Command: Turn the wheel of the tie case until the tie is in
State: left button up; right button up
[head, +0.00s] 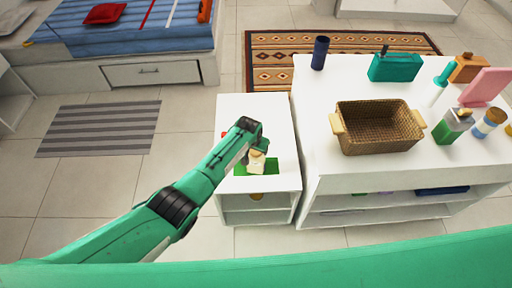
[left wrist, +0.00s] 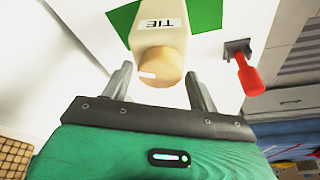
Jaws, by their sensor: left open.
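The tie case (left wrist: 160,22) is a beige block with a "TIE" label, standing on a green patch; in the head view it is a small cream shape (head: 256,165) on the low white cabinet. A round tan wheel (left wrist: 160,68) with a white mark is at the case's near end in the left wrist view. My left gripper (left wrist: 160,82) is open, with one finger on each side of the wheel; I cannot tell whether they touch it. In the head view my left gripper (head: 257,150) is over the case and partly hides it. I cannot make out the tie.
A red-handled fitting (left wrist: 248,75) is beside the case on the low white cabinet (head: 262,110). To the right, a white table (head: 330,172) holds a wicker basket (head: 380,130), a dark cylinder (head: 320,53), a teal bag (head: 394,67) and several bottles.

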pick_arm(q)
jog(key=n+y, duration=0.1)
jog(key=n, duration=0.4)
jog(key=c, duration=0.7)
jog(key=shift+o, duration=0.2)
